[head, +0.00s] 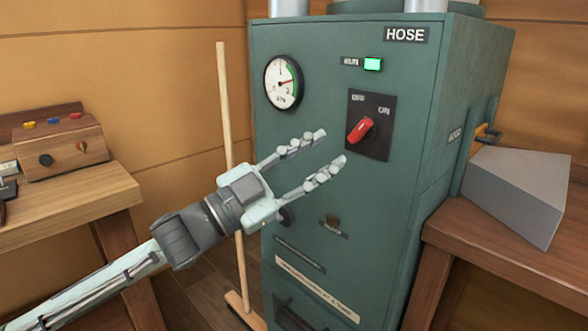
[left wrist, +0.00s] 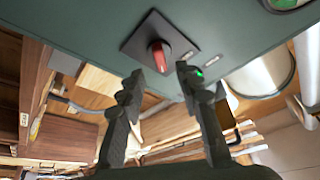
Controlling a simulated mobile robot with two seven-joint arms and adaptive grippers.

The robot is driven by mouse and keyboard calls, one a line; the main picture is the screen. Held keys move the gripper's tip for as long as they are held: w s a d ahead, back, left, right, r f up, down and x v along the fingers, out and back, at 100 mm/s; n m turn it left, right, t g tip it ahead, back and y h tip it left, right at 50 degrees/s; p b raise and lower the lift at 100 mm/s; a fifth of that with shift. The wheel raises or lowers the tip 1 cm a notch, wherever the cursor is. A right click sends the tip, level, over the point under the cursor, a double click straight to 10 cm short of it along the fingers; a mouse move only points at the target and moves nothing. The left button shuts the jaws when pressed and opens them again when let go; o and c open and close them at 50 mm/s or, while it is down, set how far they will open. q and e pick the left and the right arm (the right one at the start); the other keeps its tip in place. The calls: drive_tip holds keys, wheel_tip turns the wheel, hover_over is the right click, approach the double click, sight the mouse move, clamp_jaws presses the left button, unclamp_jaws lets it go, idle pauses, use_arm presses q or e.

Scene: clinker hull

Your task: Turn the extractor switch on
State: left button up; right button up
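The extractor is a tall green cabinet (head: 340,215). Its switch is a red knob (head: 361,130) on a black plate (head: 378,143) marked OFF at left and ON at right. The knob lies slanted, its upper end toward the ON side. The RUN lamp (head: 373,64) is lit green. My left gripper (head: 335,147) is open and empty, its fingertips just left of and below the plate, apparently clear of the knob. In the left wrist view, the red knob (left wrist: 160,56) shows beyond and between the open fingertips (left wrist: 160,76). My right gripper is out of view.
A round gauge (head: 284,82) is on the cabinet's upper left. A broom (head: 232,180) leans beside the cabinet. A wooden bench (head: 70,203) with a control box (head: 62,145) stands left; a grey wedge-shaped block (head: 518,188) sits on the right bench.

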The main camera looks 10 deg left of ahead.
use_arm(q)
drive_tip(key=v, duration=0.6)
drive_tip(key=w+a+f+n+t+y, duration=0.1)
drive_tip(key=w+a+f+n+y, duration=0.2)
drive_tip(key=f, duration=0.4)
drive_tip(key=w+a+f+n+y, duration=0.25)
drive_tip(key=f+n+y, duration=0.2)
drive_tip(key=f, duration=0.25)
drive_tip(key=w+a+f+n+t+y, duration=0.1)
drive_tip(key=a+f+n+y, duration=0.1)
drive_tip(key=a+f+y, duration=0.35)
wheel_tip(320, 180, down, 13)
drive_tip(key=s+a+n+g+y, duration=0.2)
drive_tip(key=n+g, duration=0.1)
drive_tip(key=s+a+f+n+g+y, duration=0.1)
drive_tip(key=s+f+g, duration=0.4)
drive_tip(key=s+f, duration=0.7)
drive_tip(key=s+a+f+n+g+y, duration=0.1)
drive_tip(key=s+a+f+n+g, duration=0.1)
drive_tip(key=s+f, duration=1.1)
drive_tip(key=a+g, duration=0.1)
drive_tip(key=g, duration=0.1)
drive_tip(key=shift+s+a+f+g+y, duration=0.15)
drive_tip(key=shift+s+f+g+y, duration=0.05)
drive_tip(key=shift+f+g+y, duration=0.2)
